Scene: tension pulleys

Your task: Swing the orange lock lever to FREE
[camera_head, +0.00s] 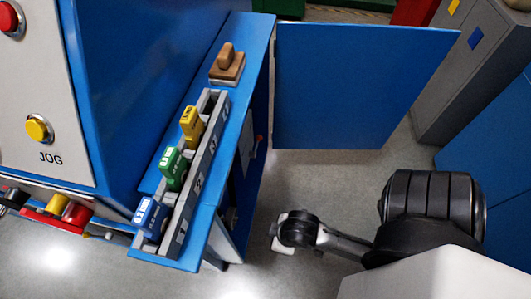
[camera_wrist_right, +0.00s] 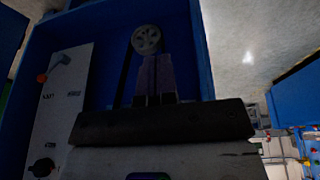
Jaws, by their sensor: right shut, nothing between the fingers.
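In the right wrist view a white panel (camera_wrist_right: 62,110) stands inside a blue cabinet, with a small lever (camera_wrist_right: 60,60) near its top; an orange part (camera_wrist_right: 42,78) is at its lower left end. The panel's lettering is too blurred to read. In the head view the panel (camera_head: 250,150) shows edge-on with a small red-orange knob (camera_head: 258,138). My right gripper (camera_wrist_right: 156,60) is shut and empty, to the right of the panel and apart from the lever. Its arm also shows in the head view, right of the cabinet. My left gripper is not in view.
A grey pulley (camera_wrist_right: 146,40) with a dark belt is behind my right fingers. The blue door (camera_head: 360,85) stands open. A shelf holds blue (camera_head: 150,218), green (camera_head: 173,167) and yellow (camera_head: 191,127) blocks and a wooden stamp (camera_head: 227,65).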

